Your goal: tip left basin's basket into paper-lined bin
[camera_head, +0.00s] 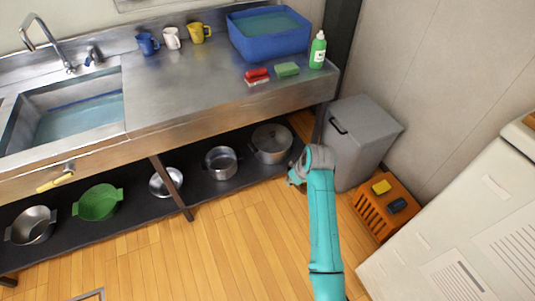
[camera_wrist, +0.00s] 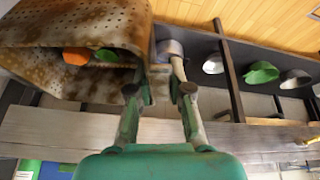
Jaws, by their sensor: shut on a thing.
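In the wrist view my gripper (camera_wrist: 160,88) is shut on a brown-stained, perforated basket (camera_wrist: 90,28). The basket fills the upper left of that view. An orange item (camera_wrist: 76,56) and green items (camera_wrist: 105,55) show inside its dark opening. In the head view my gripper (camera_head: 296,174) is in front of the counter's right end, mostly hidden by my wrist, and I cannot make out the basket there. A grey bin (camera_head: 372,125) stands just right of my wrist; no paper lining shows. The left basin is a sink (camera_head: 112,127) holding water.
The steel counter bears a blue tub (camera_head: 265,47), mugs, sponges and a green bottle (camera_head: 318,50). Pots and a green colander (camera_head: 97,202) sit on the shelf below. An orange crate (camera_head: 372,213) and a white cabinet (camera_head: 450,230) stand right. The wooden floor at left front is mostly clear.

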